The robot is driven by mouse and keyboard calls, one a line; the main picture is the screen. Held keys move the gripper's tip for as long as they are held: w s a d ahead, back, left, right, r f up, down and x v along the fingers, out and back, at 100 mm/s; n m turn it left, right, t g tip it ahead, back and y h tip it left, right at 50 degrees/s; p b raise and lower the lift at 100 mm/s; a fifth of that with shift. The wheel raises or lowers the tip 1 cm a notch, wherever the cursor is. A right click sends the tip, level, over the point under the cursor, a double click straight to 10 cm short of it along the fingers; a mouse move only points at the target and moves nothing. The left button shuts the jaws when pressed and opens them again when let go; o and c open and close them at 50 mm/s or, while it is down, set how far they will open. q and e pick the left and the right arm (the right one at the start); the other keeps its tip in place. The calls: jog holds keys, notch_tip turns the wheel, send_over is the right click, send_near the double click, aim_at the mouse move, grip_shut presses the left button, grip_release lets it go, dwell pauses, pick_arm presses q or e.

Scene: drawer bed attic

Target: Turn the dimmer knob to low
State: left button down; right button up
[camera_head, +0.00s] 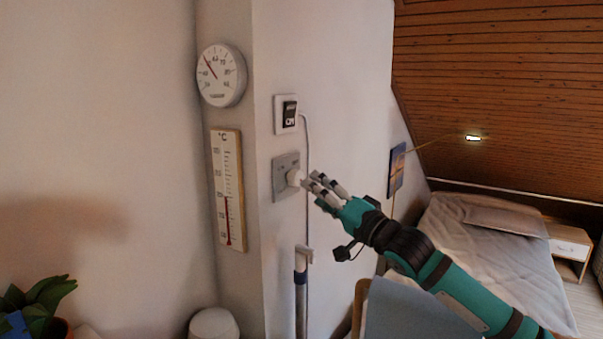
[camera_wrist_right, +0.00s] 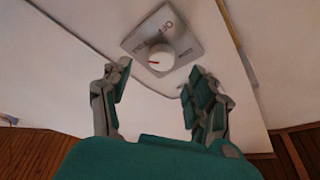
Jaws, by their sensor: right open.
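The dimmer knob (camera_head: 295,178) is a white round dial on a grey square wall plate (camera_head: 281,187), fixed to the white wall. My right gripper (camera_head: 314,186) is just right of the knob in the head view. In the right wrist view its fingers (camera_wrist_right: 157,88) are spread apart with nothing between them, and the knob lies beyond the tips. Contact with the knob cannot be told. My left gripper is not in view.
A black plug (camera_head: 290,114) with a hanging cable sits above the dimmer. A round gauge (camera_head: 221,75) and a tall thermometer (camera_head: 228,190) hang left of it. A pole (camera_head: 301,290) stands below. A chair back (camera_head: 420,308) is under my right arm, and a bed (camera_head: 480,250) is behind.

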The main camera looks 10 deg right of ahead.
aim_at(299, 180)
jog(key=x, duration=0.1)
jog(key=p+x, duration=0.1)
jog(key=x, duration=0.2)
jog(key=shift+w+a+r, duration=0.15)
jog(key=shift+a+r, duration=0.05)
jog(key=shift+r, duration=0.15)
jog(key=shift+w+a+p, duration=0.3)
jog(key=shift+w+p, duration=0.05)
jog(key=shift+w, duration=0.2)
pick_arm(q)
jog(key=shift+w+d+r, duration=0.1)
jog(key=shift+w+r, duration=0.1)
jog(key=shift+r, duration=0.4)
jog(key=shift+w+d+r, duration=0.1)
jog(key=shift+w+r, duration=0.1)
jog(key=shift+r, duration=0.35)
pick_arm(e)
jog(key=shift+c, duration=0.4)
jog(key=c, duration=1.1)
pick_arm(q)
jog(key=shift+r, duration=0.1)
pick_arm(e)
jog(key=shift+o, duration=0.2)
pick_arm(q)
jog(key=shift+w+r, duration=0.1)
